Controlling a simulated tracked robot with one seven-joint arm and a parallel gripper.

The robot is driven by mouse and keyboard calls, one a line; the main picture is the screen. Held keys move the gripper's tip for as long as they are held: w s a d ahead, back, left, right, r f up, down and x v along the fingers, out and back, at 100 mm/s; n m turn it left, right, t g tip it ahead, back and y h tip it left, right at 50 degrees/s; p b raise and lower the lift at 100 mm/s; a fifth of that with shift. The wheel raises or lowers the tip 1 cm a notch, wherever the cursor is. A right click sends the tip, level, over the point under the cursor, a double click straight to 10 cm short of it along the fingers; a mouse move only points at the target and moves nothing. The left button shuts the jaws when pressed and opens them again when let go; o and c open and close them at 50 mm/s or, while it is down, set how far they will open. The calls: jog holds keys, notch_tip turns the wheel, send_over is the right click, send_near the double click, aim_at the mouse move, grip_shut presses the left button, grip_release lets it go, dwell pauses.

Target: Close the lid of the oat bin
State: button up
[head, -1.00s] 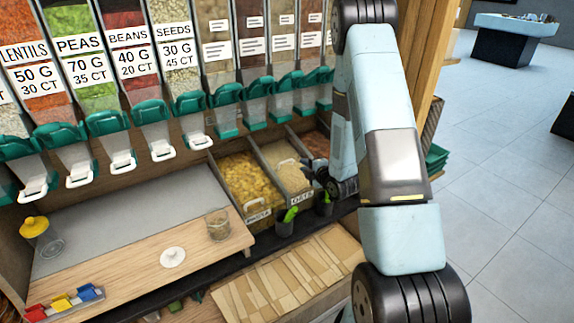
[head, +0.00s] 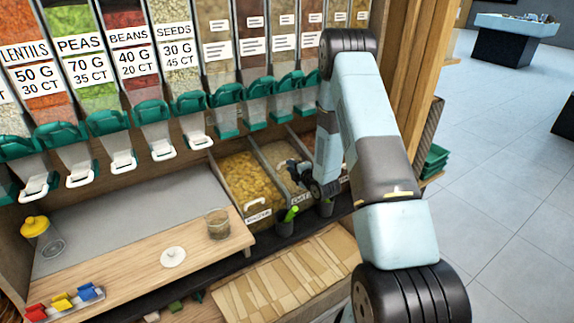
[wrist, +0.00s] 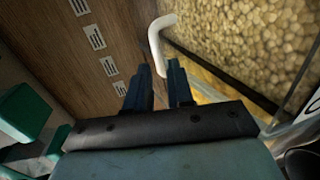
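The oat bin (head: 270,153) is the middle of the three bins under the dispensers in the head view, with its label partly hidden by my arm. Its tan flakes also show in the wrist view (wrist: 240,35). My gripper (head: 292,164) is over the front part of this bin. In the wrist view my gripper (wrist: 158,75) has its two fingers apart with a gap between them. A white bent handle (wrist: 155,40) lies just beyond the fingertips, its lower end near the gap; I cannot tell whether they touch. The clear lid's angle is hard to tell.
A bin of yellow pasta-like pieces (head: 250,180) stands left of the oat bin. Green-levered dispensers (head: 225,110) hang above. Small dark pots, one with a green scoop (head: 290,214), stand in front. A glass jar (head: 217,222) stands on the wooden counter.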

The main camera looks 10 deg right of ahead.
jog(key=x, duration=0.4)
grip_shut()
dwell(0.6)
